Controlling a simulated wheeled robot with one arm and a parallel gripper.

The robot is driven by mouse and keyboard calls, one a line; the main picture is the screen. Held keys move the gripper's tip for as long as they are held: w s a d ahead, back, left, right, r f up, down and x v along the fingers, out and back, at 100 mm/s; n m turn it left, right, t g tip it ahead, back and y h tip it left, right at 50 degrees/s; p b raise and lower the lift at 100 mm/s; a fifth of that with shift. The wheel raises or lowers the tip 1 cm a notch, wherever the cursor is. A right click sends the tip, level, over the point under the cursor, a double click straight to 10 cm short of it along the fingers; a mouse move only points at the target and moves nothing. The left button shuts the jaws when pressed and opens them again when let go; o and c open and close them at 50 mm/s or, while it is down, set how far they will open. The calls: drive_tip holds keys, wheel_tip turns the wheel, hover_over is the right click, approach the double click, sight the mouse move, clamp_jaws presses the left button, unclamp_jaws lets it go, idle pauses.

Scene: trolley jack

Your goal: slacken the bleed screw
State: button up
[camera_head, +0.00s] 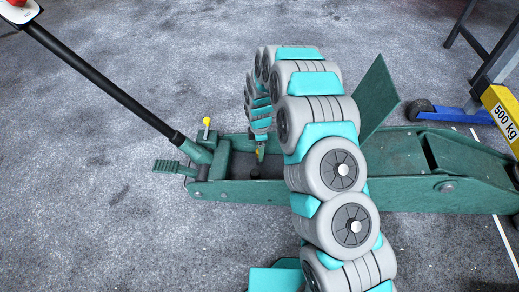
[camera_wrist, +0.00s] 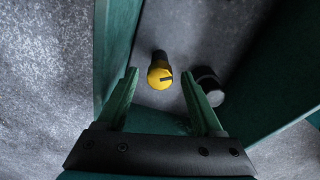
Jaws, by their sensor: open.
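The bleed screw (camera_wrist: 160,77) shows in the wrist view as a yellow round head with a dark slot, on a dark stem. My gripper (camera_wrist: 159,86) is open, with one green finger on each side of the screw head and a visible gap on both sides. I cannot tell how far the fingertips are above the head. In the head view my arm reaches down into the green trolley jack (camera_head: 260,192), and a small yellow-orange spot by its end looks like the screw (camera_head: 258,152). The fingers are not clear there.
A black round cap (camera_wrist: 208,86) stands just right of the screw, close to the right finger. Green jack walls (camera_wrist: 118,50) flank the space. The black jack handle (camera_head: 100,80) slopes up left. Another yellow knob (camera_head: 207,121) stands near its foot. A yellow 500 kg beam (camera_head: 502,115) is at right.

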drive_tip(key=shift+r, duration=3.8)
drive_tip(key=shift+r, duration=0.1)
